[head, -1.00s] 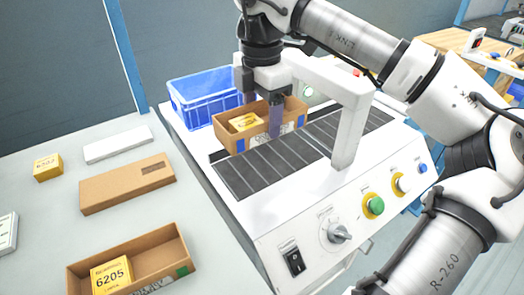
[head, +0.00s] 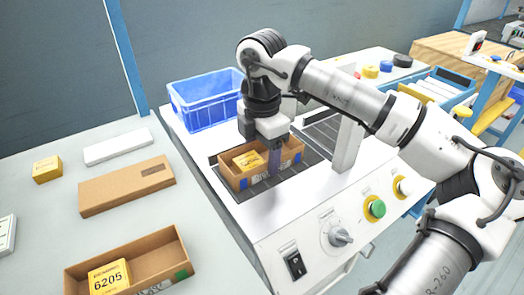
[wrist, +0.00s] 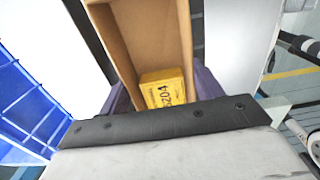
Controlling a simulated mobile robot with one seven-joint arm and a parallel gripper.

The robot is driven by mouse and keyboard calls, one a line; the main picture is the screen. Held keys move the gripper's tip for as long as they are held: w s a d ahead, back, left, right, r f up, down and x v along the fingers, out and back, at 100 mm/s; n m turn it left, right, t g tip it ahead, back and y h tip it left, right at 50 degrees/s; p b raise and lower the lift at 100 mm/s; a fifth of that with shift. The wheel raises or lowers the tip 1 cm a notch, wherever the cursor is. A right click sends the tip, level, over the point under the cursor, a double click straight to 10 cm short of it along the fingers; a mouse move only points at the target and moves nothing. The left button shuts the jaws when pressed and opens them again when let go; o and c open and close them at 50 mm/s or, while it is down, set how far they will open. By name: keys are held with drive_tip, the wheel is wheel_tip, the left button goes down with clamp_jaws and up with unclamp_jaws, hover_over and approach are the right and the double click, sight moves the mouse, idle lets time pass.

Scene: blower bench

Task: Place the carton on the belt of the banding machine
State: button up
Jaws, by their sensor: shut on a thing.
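The open cardboard carton (head: 290,160) has a small yellow box (head: 247,161) inside. My gripper (head: 272,160) is shut on the carton, with one finger showing against its near wall. The carton looks level, low over the dark slatted belt (head: 324,132) of the white banding machine (head: 265,217), left of its arch (head: 347,146). I cannot tell if its bottom touches the belt. In the wrist view the carton (wrist: 129,40) lies between the fingers, with the yellow box (wrist: 162,90) marked 6204 at its near end. The far finger is hidden in the head view.
A blue crate (head: 205,113) stands close behind the carton. On the grey table at left are another open carton (head: 172,247) with a 6205 box, a flat brown box (head: 127,186), a white box (head: 118,146) and a small yellow box (head: 46,169).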

drive_tip(key=o, duration=1)
drive_tip(key=shift+f, duration=0.1)
wheel_tip(320, 180, up, 12)
drive_tip(key=shift+r+p, duration=0.2)
drive_tip(key=shift+p, duration=0.35)
